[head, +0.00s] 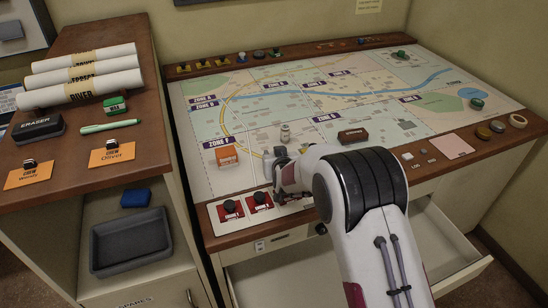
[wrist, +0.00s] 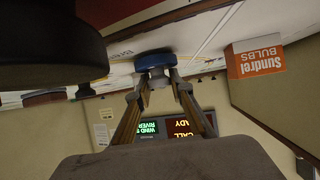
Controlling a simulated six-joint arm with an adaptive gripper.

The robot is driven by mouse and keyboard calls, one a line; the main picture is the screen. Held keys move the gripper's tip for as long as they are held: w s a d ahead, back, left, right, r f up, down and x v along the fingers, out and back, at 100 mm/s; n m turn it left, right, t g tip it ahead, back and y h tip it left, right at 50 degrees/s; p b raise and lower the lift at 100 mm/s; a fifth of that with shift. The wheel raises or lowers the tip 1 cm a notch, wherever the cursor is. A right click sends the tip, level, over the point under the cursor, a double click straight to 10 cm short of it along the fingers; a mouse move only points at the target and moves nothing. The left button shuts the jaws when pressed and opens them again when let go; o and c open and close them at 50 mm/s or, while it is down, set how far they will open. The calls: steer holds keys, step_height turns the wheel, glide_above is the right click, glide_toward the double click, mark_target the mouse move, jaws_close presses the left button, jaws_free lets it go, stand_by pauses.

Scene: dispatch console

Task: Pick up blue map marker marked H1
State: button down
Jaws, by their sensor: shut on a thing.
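My gripper (head: 276,168) is low over the front part of the map board (head: 262,120), between the orange box and the dark red block. In the head view the marker is hidden behind my gripper and arm.
An orange bulb box (head: 228,157) stands left of my gripper and shows in the wrist view (wrist: 257,60). Black knobs on red plates (head: 232,208) are at the front edge.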

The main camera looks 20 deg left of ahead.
step_height(320, 180, up, 9)
steer(key=shift+r, duration=0.15)
stand_by(0.4)
